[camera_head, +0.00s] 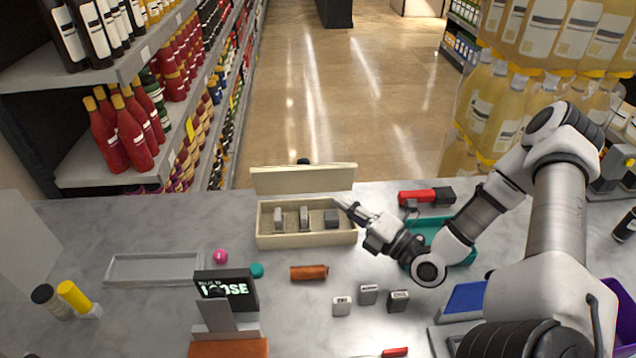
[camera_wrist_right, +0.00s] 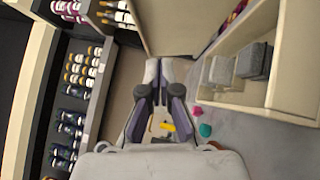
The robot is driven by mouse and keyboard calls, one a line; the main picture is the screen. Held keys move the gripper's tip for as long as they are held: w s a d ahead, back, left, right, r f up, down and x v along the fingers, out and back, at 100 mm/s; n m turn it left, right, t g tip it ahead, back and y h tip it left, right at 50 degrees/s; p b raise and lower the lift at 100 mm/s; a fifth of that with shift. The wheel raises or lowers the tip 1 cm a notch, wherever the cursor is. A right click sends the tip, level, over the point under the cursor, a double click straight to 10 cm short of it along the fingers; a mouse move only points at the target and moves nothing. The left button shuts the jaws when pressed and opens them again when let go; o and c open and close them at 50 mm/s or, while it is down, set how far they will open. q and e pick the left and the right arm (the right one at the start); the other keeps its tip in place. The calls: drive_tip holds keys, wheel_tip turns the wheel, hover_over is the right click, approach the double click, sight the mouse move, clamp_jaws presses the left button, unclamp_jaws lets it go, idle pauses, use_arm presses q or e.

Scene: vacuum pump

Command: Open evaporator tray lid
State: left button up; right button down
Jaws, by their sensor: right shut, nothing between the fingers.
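The evaporator tray is a cream box (camera_head: 275,241) at the back middle of the grey counter. Several grey blocks sit in its compartments. Its cream lid (camera_head: 303,180) is raised along the back side, leaving the inside exposed. My right gripper (camera_head: 345,204) is shut and empty at the tray's right end, near the lid's right lower corner. In the right wrist view the shut fingertips (camera_wrist_right: 166,68) are beside the lid panel (camera_wrist_right: 180,25), with the tray wall (camera_wrist_right: 295,65) to the right. I cannot tell whether they touch the lid. My left gripper is not in view.
A teal tray (camera_head: 462,250) lies under my right arm, with a red and black item (camera_head: 425,196) behind it. An empty grey tray (camera_head: 152,270) lies left.

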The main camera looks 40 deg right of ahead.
sight(301, 173)
drive_tip(key=b+x, duration=0.1)
drive_tip(key=x, duration=0.6)
drive_tip(key=shift+w+a+f, duration=0.1)
drive_tip(key=shift+w+a, duration=0.1)
drive_tip(key=shift+w, duration=0.15)
drive_tip(key=shift+w+a, duration=0.1)
drive_tip(key=shift+a, duration=0.05)
